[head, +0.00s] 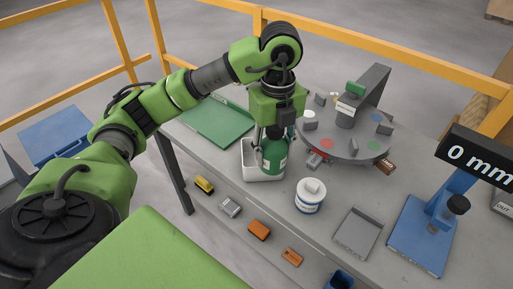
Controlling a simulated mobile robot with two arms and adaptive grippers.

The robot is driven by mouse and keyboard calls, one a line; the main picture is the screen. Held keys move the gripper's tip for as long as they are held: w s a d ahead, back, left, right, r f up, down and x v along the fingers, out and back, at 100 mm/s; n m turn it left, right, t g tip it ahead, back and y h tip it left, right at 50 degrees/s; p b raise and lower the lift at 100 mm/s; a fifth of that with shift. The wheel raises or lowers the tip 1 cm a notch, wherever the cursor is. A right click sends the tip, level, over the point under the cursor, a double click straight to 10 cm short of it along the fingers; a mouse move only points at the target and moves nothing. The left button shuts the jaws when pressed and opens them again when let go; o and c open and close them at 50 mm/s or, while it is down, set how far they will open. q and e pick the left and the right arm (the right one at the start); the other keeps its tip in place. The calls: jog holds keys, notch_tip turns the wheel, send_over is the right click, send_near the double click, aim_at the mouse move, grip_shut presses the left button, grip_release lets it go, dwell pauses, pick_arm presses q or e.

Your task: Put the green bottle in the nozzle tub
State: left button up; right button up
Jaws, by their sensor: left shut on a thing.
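The green bottle (273,156) is upright in my left gripper (270,133), which points down and is shut on it. A white open tub (248,172) sits on the grey slab, right at the bottle's lower part. I take this white tub for the nozzle tub; no label shows on it. The bottle overlaps the tub's right side in the picture. I cannot tell whether its base touches the tub's floor. My right gripper is not in view.
A round turntable (347,147) with coloured spots stands behind right. A white jar with blue bands (309,202) is to the right of the tub. A grey tray (357,236) and blue stand (420,236) are farther right. A green tray (216,124) lies left. Small blocks lie in front.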

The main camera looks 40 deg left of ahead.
pick_arm(q)
jog(key=w+a+f+p, duration=0.1)
jog(key=w+a+f, duration=0.1)
jog(key=w+a+f+p, duration=0.1)
jog(key=w+a+f, duration=0.1)
jog(key=a+f, duration=0.1)
jog(key=w+a+f+p, duration=0.1)
jog(key=w+a+f, duration=0.1)
jog(key=f, duration=0.1)
jog(key=shift+w+a, duration=0.2)
jog(key=shift+w, duration=0.05)
notch_tip(320, 180, down, 3)
jog(key=shift+a+p, duration=0.15)
jog(key=shift+p, duration=0.65)
jog(key=shift+w+f, duration=0.1)
jog(key=shift+f, duration=0.15)
jog(key=o, duration=0.8)
jog(key=shift+f, duration=0.15)
jog(key=shift+o, duration=0.9)
